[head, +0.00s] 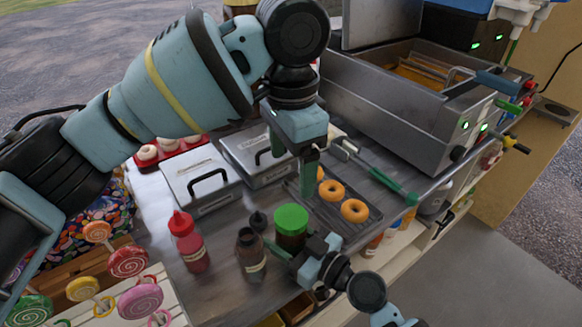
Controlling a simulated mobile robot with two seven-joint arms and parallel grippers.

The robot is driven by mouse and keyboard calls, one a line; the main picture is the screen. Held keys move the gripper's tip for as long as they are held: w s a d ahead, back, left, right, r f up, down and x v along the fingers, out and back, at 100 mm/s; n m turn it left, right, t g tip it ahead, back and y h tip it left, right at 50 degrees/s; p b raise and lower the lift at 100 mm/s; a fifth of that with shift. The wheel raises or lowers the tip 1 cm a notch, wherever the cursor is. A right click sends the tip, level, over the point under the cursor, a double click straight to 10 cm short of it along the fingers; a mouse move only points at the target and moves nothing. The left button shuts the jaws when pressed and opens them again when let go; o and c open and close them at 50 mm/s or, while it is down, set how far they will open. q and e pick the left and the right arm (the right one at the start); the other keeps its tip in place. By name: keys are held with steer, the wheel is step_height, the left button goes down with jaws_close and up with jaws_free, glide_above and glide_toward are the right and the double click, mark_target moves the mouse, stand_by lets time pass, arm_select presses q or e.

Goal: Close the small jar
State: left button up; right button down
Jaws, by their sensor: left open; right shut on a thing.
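The small jar (290,238) stands upright on the metal counter, with dark contents and a green lid (291,218) on its top. The lid looks level; whether it is fully tightened cannot be told. My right gripper (290,252) comes from the lower right and is shut on the jar, low on its body. Part of the jar's lower side is hidden by it. My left gripper (308,180) is open and empty, pointing down above and just behind the lid, apart from it. One of its fingers hides the other.
A red squeeze bottle (187,243) and a brown bottle (250,254) stand left of the jar. A tray (336,228) of doughnuts is behind it, with a green-handled tool (387,184) nearby. Lidded metal containers (200,178) and a fryer (385,115) stand farther back. Lollipops (128,262) are at left.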

steer(key=shift+c, duration=2.2)
jaws_free()
arm_select(q)
step_height(320, 180, down, 4)
steer(key=shift+w+r+b, duration=0.1)
steer(key=shift+r+b, duration=0.1)
steer(key=shift+b, duration=0.65)
arm_select(e)
steer(key=v, duration=0.7)
steer(key=shift+f, duration=0.15)
arm_select(q)
steer(key=shift+f, duration=0.1)
arm_select(e)
steer(key=shift+s+d, duration=0.25)
steer(key=shift+d, duration=0.1)
